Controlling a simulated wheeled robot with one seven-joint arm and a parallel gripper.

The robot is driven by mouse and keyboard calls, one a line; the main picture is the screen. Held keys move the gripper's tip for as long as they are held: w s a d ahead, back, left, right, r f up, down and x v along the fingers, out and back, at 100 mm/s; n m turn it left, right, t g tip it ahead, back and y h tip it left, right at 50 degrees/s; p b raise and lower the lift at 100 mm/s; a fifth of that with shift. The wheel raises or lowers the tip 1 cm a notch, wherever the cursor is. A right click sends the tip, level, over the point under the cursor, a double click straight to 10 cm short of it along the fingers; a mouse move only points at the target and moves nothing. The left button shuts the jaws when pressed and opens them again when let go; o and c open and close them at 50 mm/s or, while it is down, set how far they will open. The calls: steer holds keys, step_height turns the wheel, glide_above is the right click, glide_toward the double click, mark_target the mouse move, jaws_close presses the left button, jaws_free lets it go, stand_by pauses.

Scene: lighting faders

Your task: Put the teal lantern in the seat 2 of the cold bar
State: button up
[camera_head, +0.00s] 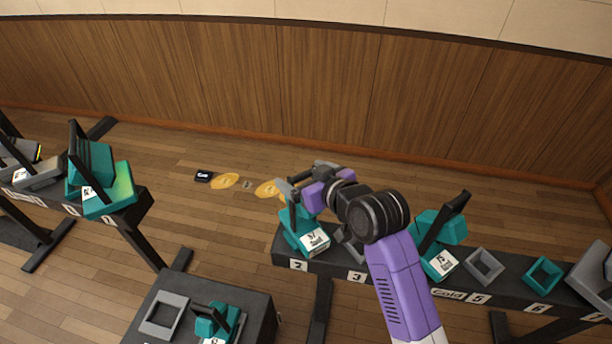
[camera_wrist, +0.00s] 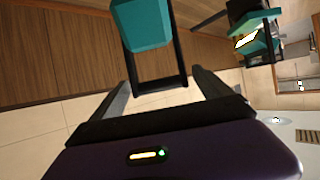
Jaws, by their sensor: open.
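A teal lantern (camera_head: 303,232) with a white label stands at the left end of the dark cold bar (camera_head: 395,281), above the number 2. It looks upright; its base is partly hidden, so I cannot tell if it is fully down in the seat. My gripper (camera_head: 290,188) is at the top of this lantern, by its dark handle. In the wrist view the teal body (camera_wrist: 142,24) and black handle (camera_wrist: 160,84) show ahead of my open fingers (camera_wrist: 163,76). The handle lies between the fingers, with gaps at both sides.
Along the cold bar stand another teal lantern (camera_head: 437,230), an empty grey frame (camera_head: 485,265), an empty teal frame (camera_head: 543,273) and a grey object (camera_head: 592,268) at the right. A low stand (camera_head: 258,308) holds a small teal lantern (camera_head: 209,325). Another bar with lanterns is left.

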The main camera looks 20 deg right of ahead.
steer(key=b+v, duration=0.1)
steer(key=v, duration=1.1)
steer(key=shift+s+f, duration=0.1)
steer(key=shift+f, duration=0.05)
steer(key=s+a+f+m+t+h, duration=0.1)
steer(key=s+f, duration=0.4)
steer(key=s, duration=0.2)
steer(key=s+a+f+m+h, duration=0.1)
steer(key=s+f+m, duration=0.1)
steer(key=s+f, duration=0.4)
steer(key=s+r, duration=0.2)
steer(key=s, duration=0.8)
steer(key=s+r+n+t, duration=0.1)
steer(key=s+r, duration=0.1)
steer(key=s, duration=0.8)
steer(key=shift+d+r, duration=0.15)
steer(key=shift+r, duration=0.2)
